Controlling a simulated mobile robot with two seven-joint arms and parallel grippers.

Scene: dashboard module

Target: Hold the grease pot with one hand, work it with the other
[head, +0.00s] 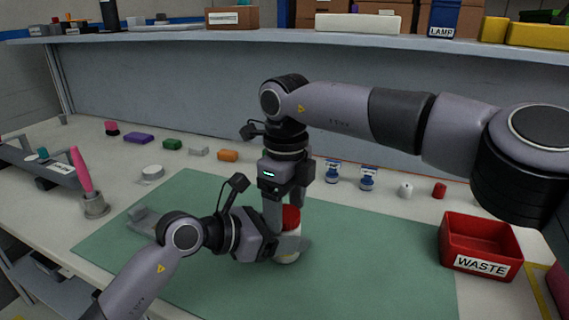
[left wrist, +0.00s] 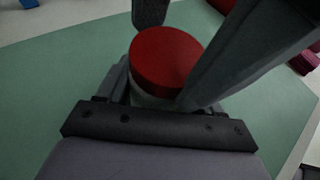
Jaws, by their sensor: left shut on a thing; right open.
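The grease pot (head: 289,256) has a white body and a red lid (head: 291,217). It stands upright on the green mat (head: 376,262). My left gripper (head: 283,247) reaches in low from the left and is shut on the pot's body. My right gripper (head: 285,212) points down from above, open, with its fingers beside the red lid; I cannot tell whether they touch it. In the left wrist view the red lid (left wrist: 167,60) sits on the pale pot body (left wrist: 149,100), which is partly hidden by my left gripper.
A red WASTE bin (head: 481,246) stands at the right. Small coloured blocks and two blue-and-white bottles (head: 368,178) line the back. The mat's front right is clear.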

